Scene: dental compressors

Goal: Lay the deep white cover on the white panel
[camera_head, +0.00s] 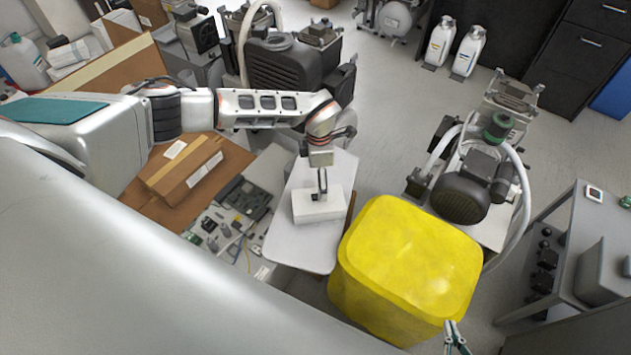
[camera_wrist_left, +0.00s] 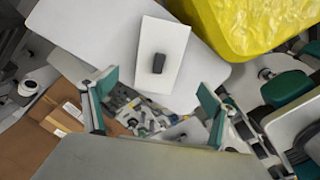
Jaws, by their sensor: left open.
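The deep white cover (camera_head: 318,213), a white block with a dark handle on top, sits on the pale white panel (camera_head: 292,254). Both also show in the left wrist view, the cover (camera_wrist_left: 174,42) with its dark handle facing up and the panel (camera_wrist_left: 80,22) around it. My left gripper (camera_head: 321,182) is over the cover, close to the handle. In the left wrist view its green-padded fingers (camera_wrist_left: 160,98) are wide apart, with nothing clearly between them. My right gripper (camera_head: 455,340) shows only in part at the bottom edge; its opening is unclear.
A yellow bin (camera_head: 410,262) stands right beside the panel. Cardboard boxes (camera_head: 190,175) and loose electronic parts (camera_head: 235,220) lie to its left. A compressor (camera_head: 470,185) stands behind the bin, and a grey bench (camera_head: 570,260) is at right. Open floor shows behind the panel.

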